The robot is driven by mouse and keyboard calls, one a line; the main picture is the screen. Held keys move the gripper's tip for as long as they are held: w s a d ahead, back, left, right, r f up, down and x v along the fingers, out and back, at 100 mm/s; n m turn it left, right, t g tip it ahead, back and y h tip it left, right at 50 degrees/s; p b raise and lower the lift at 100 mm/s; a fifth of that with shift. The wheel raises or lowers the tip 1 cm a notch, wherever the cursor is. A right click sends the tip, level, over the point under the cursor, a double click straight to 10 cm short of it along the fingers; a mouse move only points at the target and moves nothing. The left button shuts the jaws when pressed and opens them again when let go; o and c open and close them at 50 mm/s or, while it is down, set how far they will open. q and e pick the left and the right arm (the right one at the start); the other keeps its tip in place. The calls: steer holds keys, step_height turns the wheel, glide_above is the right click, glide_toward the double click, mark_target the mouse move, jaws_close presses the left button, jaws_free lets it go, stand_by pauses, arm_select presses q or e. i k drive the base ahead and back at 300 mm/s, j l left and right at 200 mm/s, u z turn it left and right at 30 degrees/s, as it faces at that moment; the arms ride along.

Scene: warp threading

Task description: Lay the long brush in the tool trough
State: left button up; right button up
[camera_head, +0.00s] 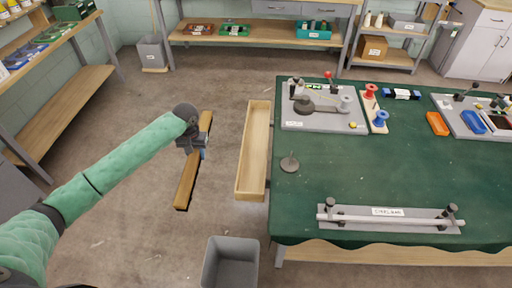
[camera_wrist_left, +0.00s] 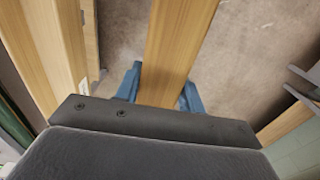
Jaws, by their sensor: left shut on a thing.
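The long brush (camera_head: 187,184) is a long wooden bar with a thin dark edge along its lower end. My left gripper (camera_head: 203,153) is shut on it near its middle, with the blue fingers on either side. In the left wrist view the brush (camera_wrist_left: 180,40) runs between the fingers of the left gripper (camera_wrist_left: 161,92). The brush is left of the tool trough (camera_head: 242,165), apart from it and roughly lengthwise alongside it. The trough is a long, open, light-wood box at the table's left side and looks empty. My right gripper is not in view.
The table with a green cloth (camera_head: 335,175) stands right of the trough. A grey bin (camera_head: 230,262) stands on the floor below the trough's near end. Shelves line the back and left.

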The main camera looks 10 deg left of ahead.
mark_target(256, 142)
steer(key=i+l, duration=0.35)
steer(key=l, duration=0.15)
steer(key=i+l, duration=0.4)
steer(key=l, duration=0.1)
